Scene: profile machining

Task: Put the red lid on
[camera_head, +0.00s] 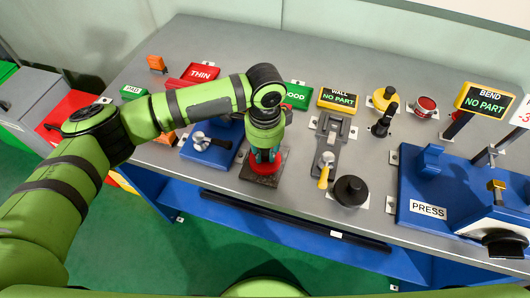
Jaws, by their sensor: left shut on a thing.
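The red lid (265,169) shows as a round red shape low on a dark square base plate (262,180) near the front edge of the bench. My left gripper (264,158) points down from above and is shut on the red lid. The gripper's fingers and wrist hide much of the lid and whatever is under it. I cannot tell whether the lid touches the part below. My right gripper is not in view.
A blue fixture with a lever (209,144) stands left of the plate. A grey clamp with a yellow handle (326,170) and a black round knob (351,190) stand to the right. The blue press (440,180) fills the right end. Red, green and yellow signs line the back.

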